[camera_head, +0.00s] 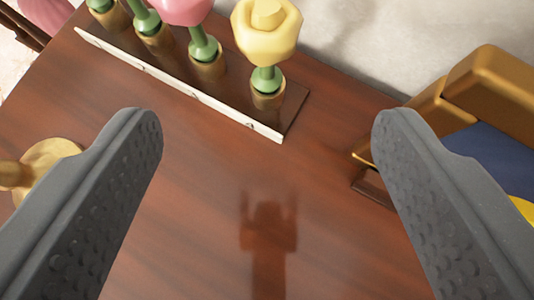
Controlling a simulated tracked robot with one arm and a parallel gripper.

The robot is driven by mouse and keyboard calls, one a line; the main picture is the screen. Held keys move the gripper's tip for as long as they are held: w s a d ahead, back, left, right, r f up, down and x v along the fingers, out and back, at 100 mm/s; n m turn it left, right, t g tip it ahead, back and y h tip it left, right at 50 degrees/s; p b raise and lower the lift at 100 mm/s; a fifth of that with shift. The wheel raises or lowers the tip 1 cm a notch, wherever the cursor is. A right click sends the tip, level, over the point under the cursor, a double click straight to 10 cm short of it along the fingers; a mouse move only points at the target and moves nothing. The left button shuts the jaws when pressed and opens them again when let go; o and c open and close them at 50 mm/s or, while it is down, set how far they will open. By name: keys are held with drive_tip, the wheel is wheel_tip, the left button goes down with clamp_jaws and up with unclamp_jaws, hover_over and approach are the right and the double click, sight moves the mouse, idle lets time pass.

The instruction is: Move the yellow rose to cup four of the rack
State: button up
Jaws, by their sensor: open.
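The yellow rose (267,30) stands upright on a green stem in the rightmost brass cup (268,95) of those in view. That cup sits near the right end of the dark wooden rack (295,108), which has a pale front edge. My gripper (265,130) is open and empty, its two grey fingers wide apart over the table. The rose and rack lie beyond the fingertips. The rack's upper left end runs out of the frame, so not all its cups show. I cannot read any cup numbers.
A pink flower (183,10) and other green stems stand in the cups to the left. A brass object (45,160) is beside the left finger. A gold-framed item (490,85) stands at the right. The reddish wooden table (210,190) is clear between the fingers.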

drive_tip(key=shift+v, duration=1.05)
drive_tip(key=s+r+n+t+y, duration=0.1)
drive_tip(key=s+r+t, duration=0.1)
drive_tip(key=r, duration=1.5)
drive_tip(key=s+r+t, duration=0.2)
drive_tip(key=r, duration=1.5)
drive_tip(key=s+d+r+t, duration=0.1)
drive_tip(key=s+d+r, duration=0.1)
drive_tip(key=s+r, duration=0.6)
wheel_tip(320, 180, up, 4)
drive_tip(key=shift+d+r, duration=0.1)
drive_tip(key=shift+d, duration=0.3)
